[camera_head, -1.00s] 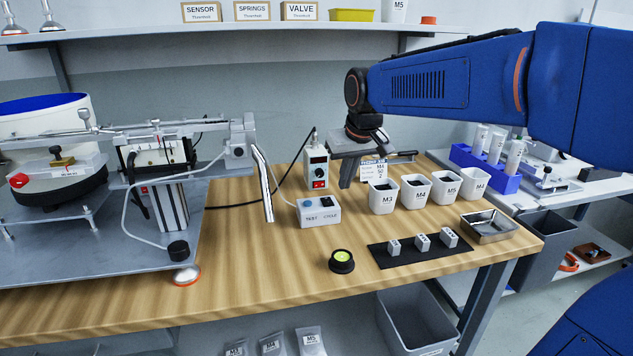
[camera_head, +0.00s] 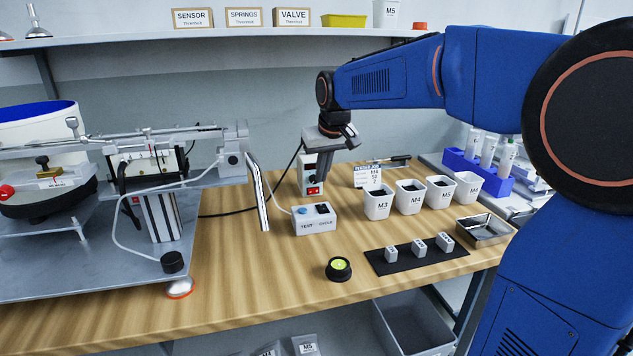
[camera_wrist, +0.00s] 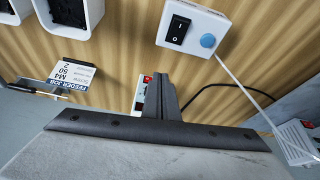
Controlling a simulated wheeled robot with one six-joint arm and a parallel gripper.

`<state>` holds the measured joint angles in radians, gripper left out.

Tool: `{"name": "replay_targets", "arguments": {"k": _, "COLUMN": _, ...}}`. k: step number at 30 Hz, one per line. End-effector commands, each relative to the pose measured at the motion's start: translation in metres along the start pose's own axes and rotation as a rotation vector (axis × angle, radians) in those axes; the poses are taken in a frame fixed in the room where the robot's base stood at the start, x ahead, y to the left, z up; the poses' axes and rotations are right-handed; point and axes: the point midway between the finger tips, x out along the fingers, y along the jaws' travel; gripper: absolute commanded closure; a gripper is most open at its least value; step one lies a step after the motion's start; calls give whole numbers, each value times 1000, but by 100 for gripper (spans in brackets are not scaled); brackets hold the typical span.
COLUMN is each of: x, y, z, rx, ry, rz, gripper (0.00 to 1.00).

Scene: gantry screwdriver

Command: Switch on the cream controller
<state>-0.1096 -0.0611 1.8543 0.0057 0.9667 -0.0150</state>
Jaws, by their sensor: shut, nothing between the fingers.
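The cream controller (camera_head: 308,187) stands upright at the back of the bench, with a red switch low on its front. My gripper (camera_head: 325,182) is shut and empty, pointing down just in front of it and to its right, and hides part of its face. In the wrist view my closed fingers (camera_wrist: 164,76) lie close beside the controller's red part (camera_wrist: 147,79), and cover some of the controller. I cannot tell whether they touch. The switch position is too small to read.
A white TEST CYCLE box (camera_head: 314,220) with a blue button and black rocker stands just in front. White screw bins (camera_head: 377,205) and an order card (camera_head: 367,176) are to the right. A metal feeder rig (camera_head: 160,215) fills the left. A round yellow-green button (camera_head: 338,268) sits in front.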

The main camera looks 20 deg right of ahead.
Motion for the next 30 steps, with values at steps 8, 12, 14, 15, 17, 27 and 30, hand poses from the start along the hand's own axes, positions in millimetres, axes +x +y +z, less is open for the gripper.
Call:
{"name": "replay_targets", "arguments": {"k": 8, "x": 44, "y": 0, "z": 1, "rx": 0, "ry": -5, "rz": 0, "gripper": 100}}
{"name": "replay_targets", "arguments": {"k": 12, "x": 69, "y": 0, "z": 1, "rx": 0, "ry": -5, "rz": 0, "gripper": 100}}
{"name": "replay_targets", "arguments": {"k": 14, "x": 79, "y": 0, "z": 1, "rx": 0, "ry": -4, "rz": 0, "gripper": 100}}
{"name": "replay_targets", "arguments": {"k": 15, "x": 86, "y": 0, "z": 1, "rx": 0, "ry": -4, "rz": 0, "gripper": 100}}
{"name": "replay_targets", "arguments": {"k": 17, "x": 97, "y": 0, "z": 2, "rx": 0, "ry": -5, "rz": 0, "gripper": 100}}
{"name": "replay_targets", "arguments": {"k": 27, "x": 107, "y": 0, "z": -33, "rx": 0, "ry": -1, "rz": 0, "gripper": 100}}
{"name": "replay_targets", "arguments": {"k": 30, "x": 108, "y": 0, "z": -36, "rx": 0, "ry": -1, "rz": 0, "gripper": 100}}
